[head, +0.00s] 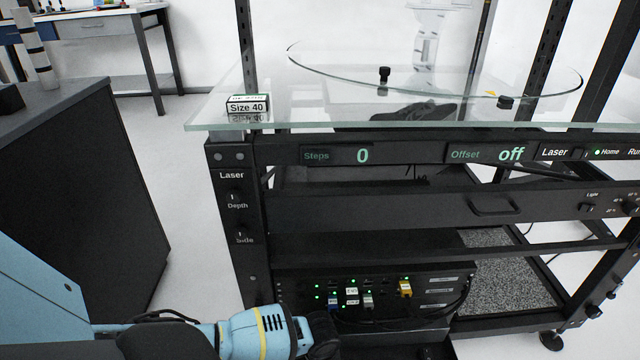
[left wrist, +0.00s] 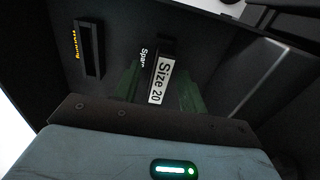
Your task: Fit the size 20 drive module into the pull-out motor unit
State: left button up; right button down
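The size 20 module (left wrist: 162,78), a dark block with a white label, stands in the left wrist view beside the word "Spare" on a dark panel. A slot-like dark frame marked "Running" (left wrist: 89,48) is left of it and looks empty. My left gripper (left wrist: 160,85) faces the module; dim green shapes flank it, and whether the fingers touch it is unclear. In the head view my left gripper (head: 322,332) is low in front of the rack, its fingertips lost in dark. I cannot clearly make out the pull-out motor unit there. My right gripper is out of view.
A size 40 block (head: 247,105) sits on the left front corner of the glass top (head: 330,100). Below are a display bar (head: 400,154), a drawer front with a handle (head: 496,206) and a cabled electronics panel (head: 375,292). A dark cabinet (head: 70,180) stands left.

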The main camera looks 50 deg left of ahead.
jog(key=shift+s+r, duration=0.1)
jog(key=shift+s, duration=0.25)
pick_arm(q)
jog(key=shift+r, duration=0.25)
notch_tip(320, 180, up, 7)
jog(key=p, duration=0.4)
jog(key=shift+r, duration=0.2)
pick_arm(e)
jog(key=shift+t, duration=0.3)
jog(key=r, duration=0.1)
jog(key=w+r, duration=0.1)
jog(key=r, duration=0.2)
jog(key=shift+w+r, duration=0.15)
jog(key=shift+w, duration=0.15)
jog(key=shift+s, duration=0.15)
